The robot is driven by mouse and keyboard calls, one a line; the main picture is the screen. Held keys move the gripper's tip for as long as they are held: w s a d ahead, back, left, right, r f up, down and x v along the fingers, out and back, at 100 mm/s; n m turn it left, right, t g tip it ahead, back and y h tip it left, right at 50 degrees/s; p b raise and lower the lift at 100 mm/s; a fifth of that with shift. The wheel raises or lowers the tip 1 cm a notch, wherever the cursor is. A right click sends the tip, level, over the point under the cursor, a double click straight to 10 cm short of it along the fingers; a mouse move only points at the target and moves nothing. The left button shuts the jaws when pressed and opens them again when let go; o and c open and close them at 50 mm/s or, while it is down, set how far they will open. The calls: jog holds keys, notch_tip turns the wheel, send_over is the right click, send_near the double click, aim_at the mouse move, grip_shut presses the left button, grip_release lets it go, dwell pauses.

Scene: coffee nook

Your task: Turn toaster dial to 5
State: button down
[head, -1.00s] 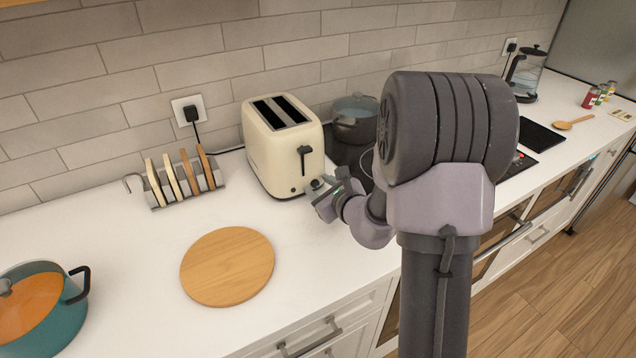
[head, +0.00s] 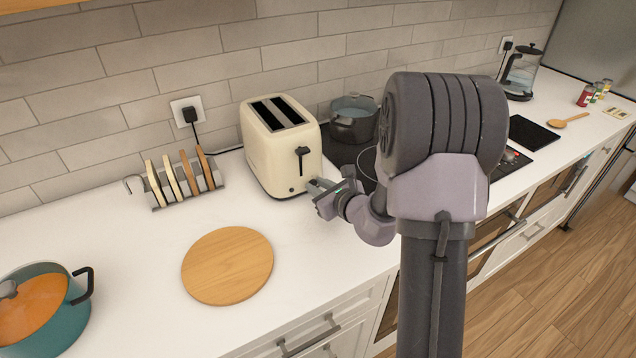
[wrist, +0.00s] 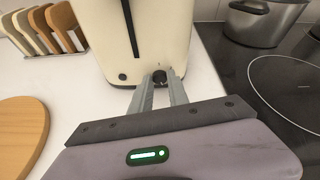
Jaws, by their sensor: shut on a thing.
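The cream toaster (head: 276,148) stands on the white counter against the tiled wall, with two slots on top and a dark lever on its end face. It also shows in the wrist view (wrist: 165,40). In the wrist view its small dark dial (wrist: 160,77) sits low on that face, between my fingertips. My gripper (head: 315,186) is shut on the dial, its two fingers (wrist: 160,84) on either side of it. The dial's number marks are too small to read, and my fingers hide the dial in the head view.
A dark pot (head: 353,119) stands on the black hob (head: 345,152) right of the toaster. A toast rack (head: 182,184) and a round wooden board (head: 228,265) lie to the left. A teal pot (head: 62,322) is at the front left. The counter before the toaster is clear.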

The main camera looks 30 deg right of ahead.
jog(key=m+y+p, duration=0.1)
jog(key=m+p, duration=0.1)
jog(key=p, duration=0.1)
jog(key=shift+d+m+y, duration=0.2)
jog(key=shift+m+y, duration=0.2)
jog(key=shift+d+f+m+y+p, duration=0.1)
jog(key=shift+d+m+y+p, duration=0.05)
jog(key=shift+m+y+p, duration=0.95)
jog(key=shift+m+t, duration=0.3)
jog(key=c, duration=1.3)
grip_release()
jog(key=shift+w, duration=0.1)
jog(key=shift+o, duration=0.2)
jog(key=p+v, duration=0.2)
jog(key=v, duration=0.6)
jog(key=p+v, duration=0.1)
jog(key=v, duration=0.8)
jog(key=shift+s+p, duration=0.3)
jog(key=shift+p, duration=0.1)
